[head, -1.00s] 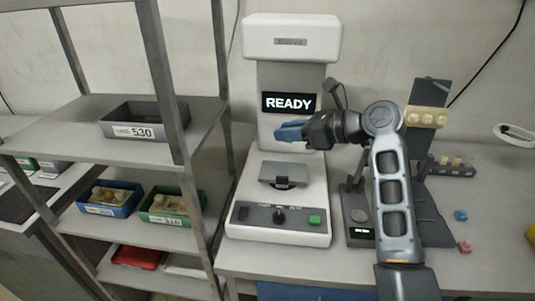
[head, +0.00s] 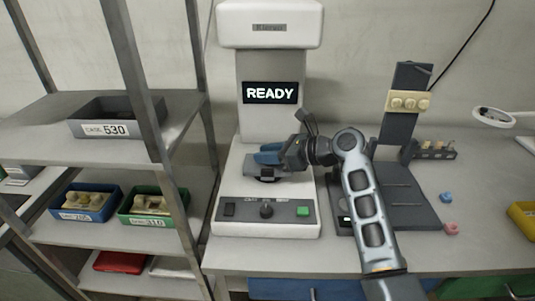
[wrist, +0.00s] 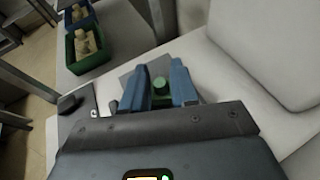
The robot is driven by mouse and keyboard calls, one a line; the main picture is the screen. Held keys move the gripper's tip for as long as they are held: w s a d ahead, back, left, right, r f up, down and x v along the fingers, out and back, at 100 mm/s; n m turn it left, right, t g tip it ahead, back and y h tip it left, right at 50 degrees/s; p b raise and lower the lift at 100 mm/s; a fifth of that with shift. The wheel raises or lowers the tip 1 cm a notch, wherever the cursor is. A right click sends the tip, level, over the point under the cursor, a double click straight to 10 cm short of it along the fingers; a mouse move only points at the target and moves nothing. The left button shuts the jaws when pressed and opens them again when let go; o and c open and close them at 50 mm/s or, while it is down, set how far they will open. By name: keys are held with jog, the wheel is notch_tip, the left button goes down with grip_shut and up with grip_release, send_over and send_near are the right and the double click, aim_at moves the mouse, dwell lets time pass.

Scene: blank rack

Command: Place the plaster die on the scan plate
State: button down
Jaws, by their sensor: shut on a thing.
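My gripper (head: 268,155) has blue fingers and is over the scanner's bed in the head view. The die is hidden by the fingers in the head view. The scan plate (wrist: 127,76) is a grey plate partly showing beyond the left finger in the wrist view. I cannot tell whether the die touches the plate.
The white scanner (head: 268,115) shows READY above the bed; its front panel has a knob and a green button (head: 303,211). A rack with a grey case (head: 105,120), a blue tray (head: 82,215) and a green tray (head: 150,218) stands left. A dark stand (head: 400,125) is right.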

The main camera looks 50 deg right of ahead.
jog(key=c, duration=0.9)
grip_release()
jog(key=shift+o, duration=0.2)
jog(key=shift+s+d+r, duration=0.1)
jog(key=shift+s+r, duration=0.05)
jog(key=shift+s, duration=0.1)
jog(key=v, duration=1.1)
jog(key=shift+s+p, duration=0.3)
